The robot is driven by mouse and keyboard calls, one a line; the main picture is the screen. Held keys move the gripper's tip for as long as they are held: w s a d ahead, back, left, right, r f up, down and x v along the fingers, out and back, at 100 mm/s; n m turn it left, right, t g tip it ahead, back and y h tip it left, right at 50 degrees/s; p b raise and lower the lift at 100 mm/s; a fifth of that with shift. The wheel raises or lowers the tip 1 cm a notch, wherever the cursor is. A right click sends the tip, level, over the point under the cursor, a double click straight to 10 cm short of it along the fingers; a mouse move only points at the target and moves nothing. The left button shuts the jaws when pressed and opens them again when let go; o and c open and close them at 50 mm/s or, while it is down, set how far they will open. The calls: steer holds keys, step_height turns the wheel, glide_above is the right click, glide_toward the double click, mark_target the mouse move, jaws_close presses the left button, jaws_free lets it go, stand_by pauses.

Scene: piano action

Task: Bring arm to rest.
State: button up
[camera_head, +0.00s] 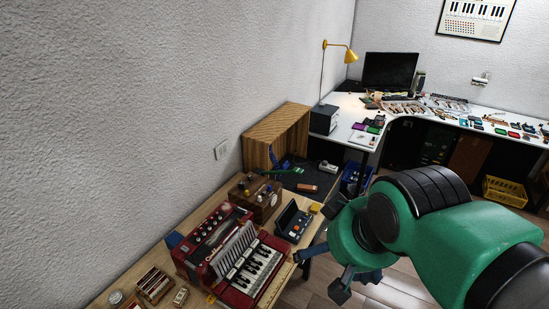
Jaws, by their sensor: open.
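My arm comes in from the right edge, its green and black links large in the foreground. My gripper (341,283) hangs at the end of the arm, just right of the near wooden table's edge. Its dark fingers are spread open, with nothing seen between them. Part of the gripper is hidden behind the green wrist housing. A red accordion-like keyboard instrument (232,258) lies on the table, to the left of the gripper and apart from it.
The wooden table (205,211) also holds a wooden box with knobs (256,197) and a dark device (293,221). An open wooden crate (278,136) stands behind. A white desk (345,103) with a monitor (389,72) is farther back. A yellow crate (505,191) sits on the floor.

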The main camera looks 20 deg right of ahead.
step_height(320, 180, down, 10)
steer(key=b, duration=0.9)
steer(key=shift+b, duration=0.35)
